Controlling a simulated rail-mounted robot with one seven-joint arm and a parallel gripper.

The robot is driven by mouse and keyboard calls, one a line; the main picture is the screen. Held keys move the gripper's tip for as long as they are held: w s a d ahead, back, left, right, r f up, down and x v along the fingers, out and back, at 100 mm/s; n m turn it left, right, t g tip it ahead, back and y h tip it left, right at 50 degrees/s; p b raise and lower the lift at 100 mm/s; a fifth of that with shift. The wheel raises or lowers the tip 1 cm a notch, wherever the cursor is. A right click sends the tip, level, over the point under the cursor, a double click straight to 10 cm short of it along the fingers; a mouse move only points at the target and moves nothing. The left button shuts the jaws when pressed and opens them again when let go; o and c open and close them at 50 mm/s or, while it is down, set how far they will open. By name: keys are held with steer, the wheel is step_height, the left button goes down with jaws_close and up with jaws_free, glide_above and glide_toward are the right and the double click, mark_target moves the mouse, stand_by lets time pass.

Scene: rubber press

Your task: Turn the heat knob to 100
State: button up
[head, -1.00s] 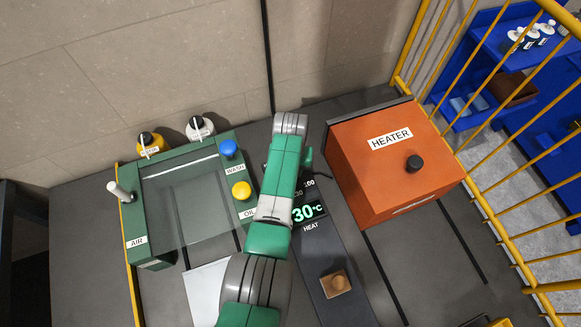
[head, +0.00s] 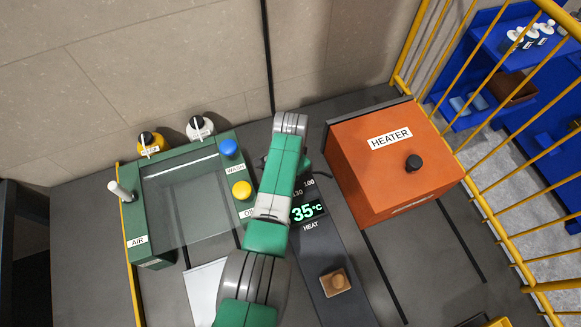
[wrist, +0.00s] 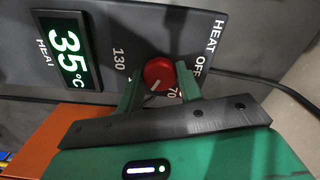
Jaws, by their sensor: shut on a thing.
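The red heat knob (wrist: 158,70) sits on a dark grey panel in the wrist view, between the two green fingers of my gripper (wrist: 160,80), which are shut on it. Its white pointer line slants down and to the left, on the side between the 70 and 130 marks. The 100 mark is hidden in the wrist view. The display (wrist: 66,53) reads 35 °C; it also shows in the head view (head: 309,210). In the head view my arm hides the knob and my gripper.
The orange heater box (head: 385,170) stands just right of the panel. The green wash unit (head: 135,215), with blue (head: 228,147) and yellow (head: 241,189) buttons, is on the left. A small brown block (head: 335,283) lies lower down. Yellow railings (head: 500,220) bound the right side.

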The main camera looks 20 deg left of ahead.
steer(key=shift+m, duration=0.4)
steer(key=o, duration=1)
steer(key=shift+c, duration=0.2)
step_height(320, 180, up, 8)
steer(key=p, duration=0.2)
steer(key=shift+p, duration=0.35)
steer(key=shift+f, duration=0.1)
